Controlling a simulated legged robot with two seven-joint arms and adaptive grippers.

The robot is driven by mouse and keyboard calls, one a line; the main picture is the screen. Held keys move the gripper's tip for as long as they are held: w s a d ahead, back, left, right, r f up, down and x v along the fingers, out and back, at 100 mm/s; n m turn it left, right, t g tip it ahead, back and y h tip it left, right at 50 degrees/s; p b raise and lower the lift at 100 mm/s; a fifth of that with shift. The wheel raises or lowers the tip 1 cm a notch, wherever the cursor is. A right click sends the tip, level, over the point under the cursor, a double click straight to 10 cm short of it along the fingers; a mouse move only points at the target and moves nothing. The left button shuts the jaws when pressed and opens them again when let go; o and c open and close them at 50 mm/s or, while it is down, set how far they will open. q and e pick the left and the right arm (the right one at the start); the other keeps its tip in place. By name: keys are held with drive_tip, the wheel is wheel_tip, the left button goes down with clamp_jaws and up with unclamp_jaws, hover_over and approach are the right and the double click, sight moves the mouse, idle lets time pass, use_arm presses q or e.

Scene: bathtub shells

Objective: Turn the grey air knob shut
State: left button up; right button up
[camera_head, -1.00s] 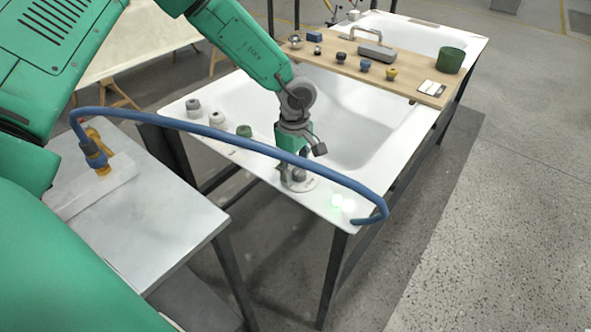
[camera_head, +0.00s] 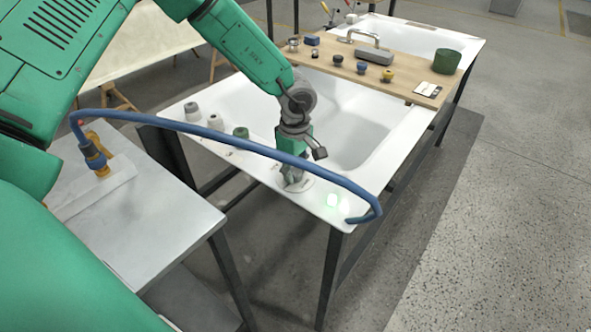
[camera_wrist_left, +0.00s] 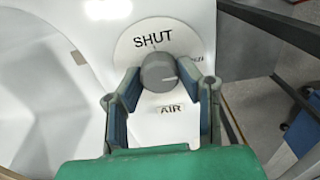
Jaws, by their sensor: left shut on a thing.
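The grey air knob (camera_wrist_left: 157,70) sits on a round white dial plate (camera_wrist_left: 128,47) on the tub rim. The plate reads "SHUT" above the knob, and an "AIR" label is below it. A thin light mark on the knob points right; smaller lettering at the plate's right is partly hidden. My left gripper (camera_wrist_left: 162,82) is shut on the knob, one finger on each side. In the head view my left gripper (camera_head: 292,180) reaches down to the plate at the tub's near corner and hides the knob. My right gripper is not in view.
A blue hose (camera_head: 225,138) arcs in front of my left arm to the tub's near corner. Grey and green knobs stand on the left rim. A wooden board (camera_head: 410,84) with several fittings spans the tub. A grey table (camera_head: 165,215) stands at the left.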

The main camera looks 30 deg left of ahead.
use_arm(q)
drive_tip(key=n+p, duration=0.3)
drive_tip(key=shift+n, duration=0.3)
drive_tip(key=n+p, duration=0.2)
drive_tip(key=n, duration=0.2)
drive_tip(key=shift+n+p, duration=0.3)
drive_tip(key=shift+p, duration=0.05)
drive_tip(key=n+p, duration=0.1)
drive_tip(key=n, duration=0.3)
drive_tip(key=shift+p, duration=0.35)
drive_tip(key=n+p, duration=0.1)
drive_tip(key=n, duration=0.4)
drive_tip(key=shift+w, duration=0.1)
drive_tip(key=shift+n, duration=0.5)
drive_tip(key=o, duration=1)
drive_tip(key=shift+o, duration=0.7)
drive_tip(key=shift+w+f, duration=0.1)
drive_tip(key=shift+w, duration=0.05)
